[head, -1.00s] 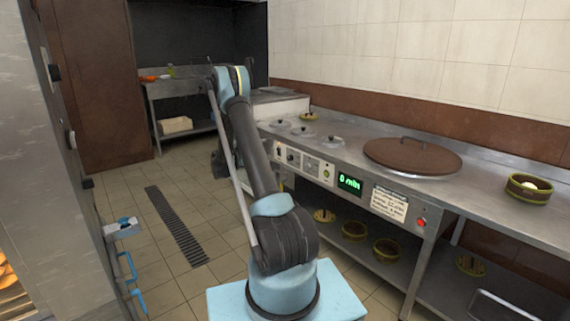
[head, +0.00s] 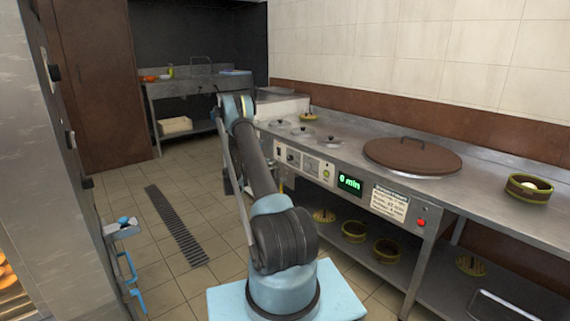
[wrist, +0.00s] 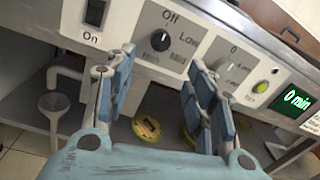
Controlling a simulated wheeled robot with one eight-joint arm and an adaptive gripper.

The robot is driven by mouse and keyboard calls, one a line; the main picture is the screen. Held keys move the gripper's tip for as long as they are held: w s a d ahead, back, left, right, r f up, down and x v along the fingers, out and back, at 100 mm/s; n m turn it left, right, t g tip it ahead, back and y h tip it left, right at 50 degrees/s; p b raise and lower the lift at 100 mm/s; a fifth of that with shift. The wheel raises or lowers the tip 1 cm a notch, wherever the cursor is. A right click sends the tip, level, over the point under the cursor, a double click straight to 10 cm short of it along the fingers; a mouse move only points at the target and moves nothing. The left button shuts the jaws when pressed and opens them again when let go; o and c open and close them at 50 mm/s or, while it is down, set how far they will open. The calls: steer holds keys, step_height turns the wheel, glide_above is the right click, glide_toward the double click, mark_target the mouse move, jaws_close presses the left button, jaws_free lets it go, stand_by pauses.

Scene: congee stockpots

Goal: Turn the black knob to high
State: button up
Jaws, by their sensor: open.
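The black knob (wrist: 160,40) is on the light control panel in the wrist view, with "Off" above it, "Low" and "Mid" to its right, and a partly hidden label at its lower left. Its exact pointer direction is too small to tell. It shows tiny in the head view (head: 291,157). My gripper (wrist: 160,75) is open and empty. Its two blue-grey fingers are below the knob in the wrist picture, apart from each other, and neither is seen gripping it. In the head view my arm hides the gripper.
Left of the knob is an "On" switch (wrist: 95,12). To the right are a pale dial (wrist: 232,72), a green button (wrist: 261,87) and a "0 min" display (wrist: 294,98). A shelf with several green-brown containers (head: 354,231) lies below. Open floor (head: 130,205) is at left.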

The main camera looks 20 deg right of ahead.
mark_target(289, 159)
steer(key=x, duration=1.1)
steer(key=c, duration=1.1)
